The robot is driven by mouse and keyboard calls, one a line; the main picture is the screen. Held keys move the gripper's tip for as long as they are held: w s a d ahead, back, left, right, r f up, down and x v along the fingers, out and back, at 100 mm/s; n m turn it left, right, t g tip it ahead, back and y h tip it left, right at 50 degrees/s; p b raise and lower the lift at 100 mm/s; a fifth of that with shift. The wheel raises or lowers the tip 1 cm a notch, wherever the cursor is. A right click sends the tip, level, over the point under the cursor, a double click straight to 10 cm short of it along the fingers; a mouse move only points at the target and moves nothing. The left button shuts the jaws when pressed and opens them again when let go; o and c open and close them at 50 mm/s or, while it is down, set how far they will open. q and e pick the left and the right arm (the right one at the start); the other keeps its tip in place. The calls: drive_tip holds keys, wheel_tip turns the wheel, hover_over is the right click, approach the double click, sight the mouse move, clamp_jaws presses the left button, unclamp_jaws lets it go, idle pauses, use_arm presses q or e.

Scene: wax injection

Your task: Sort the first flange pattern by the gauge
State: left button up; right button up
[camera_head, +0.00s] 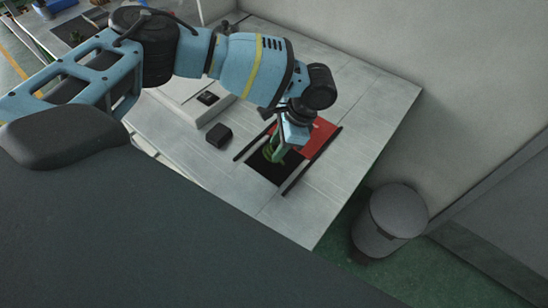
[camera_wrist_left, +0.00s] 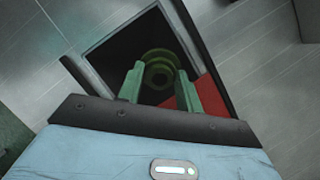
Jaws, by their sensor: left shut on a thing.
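My left gripper (camera_head: 275,155) reaches down over a board on the table, half black and half red (camera_head: 318,132). Its green fingers are shut on a round olive-green flange pattern (camera_wrist_left: 158,57), seen between the fingertips in the left wrist view, where the gripper (camera_wrist_left: 158,88) points at the black half. In the head view the pattern is small and partly hidden by the fingers. I cannot tell whether it touches the board. No separate gauge can be made out for certain. My right gripper is not in view.
Dark rails (camera_head: 311,162) run along the board's sides. A small black box (camera_head: 218,135) stands left of it, near a white device (camera_head: 188,105) partly behind my arm. The table (camera_head: 365,115) is clear to the right. A grey bin (camera_head: 392,218) stands on the floor.

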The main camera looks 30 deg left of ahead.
use_arm(q)
drive_tip(key=o, duration=1)
drive_tip(key=shift+o, duration=0.2)
drive_tip(key=v, duration=0.7)
drive_tip(key=shift+r, duration=0.35)
drive_tip(key=shift+d, duration=0.15)
